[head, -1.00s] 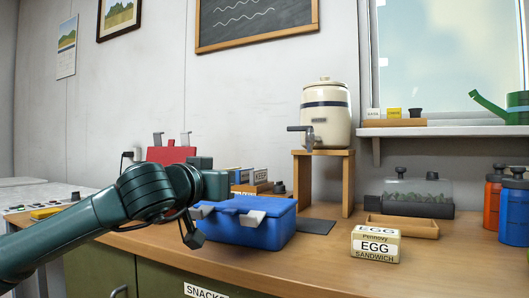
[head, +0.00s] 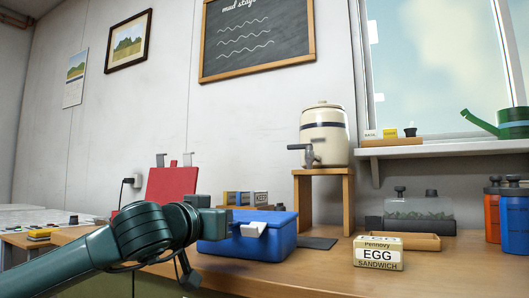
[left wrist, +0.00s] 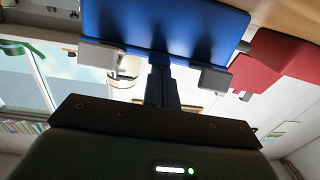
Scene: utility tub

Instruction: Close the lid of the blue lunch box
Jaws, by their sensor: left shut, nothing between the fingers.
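The blue lunch box (head: 275,238) stands on the wooden counter, left of the egg sandwich pack. Its lid looks down in the head view; I cannot tell whether it is fully closed. A pale latch (head: 253,229) sticks out from its front. In the left wrist view the box (left wrist: 165,28) fills the top, with a pale latch (left wrist: 98,54) and a grey latch (left wrist: 214,78) sticking out. My left gripper (head: 214,222) is at the box's front left, partly hidden by its own wrist. Its shut, empty fingers (left wrist: 159,68) point at the box between the latches; contact is unclear. My right gripper is not in view.
An egg sandwich pack (head: 379,253) and a wooden tray (head: 405,241) lie to the right. A wooden stand (head: 349,205) holds a cream dispenser (head: 325,135) behind. A red upright object (head: 171,185) stands behind my left arm. The front right counter is clear.

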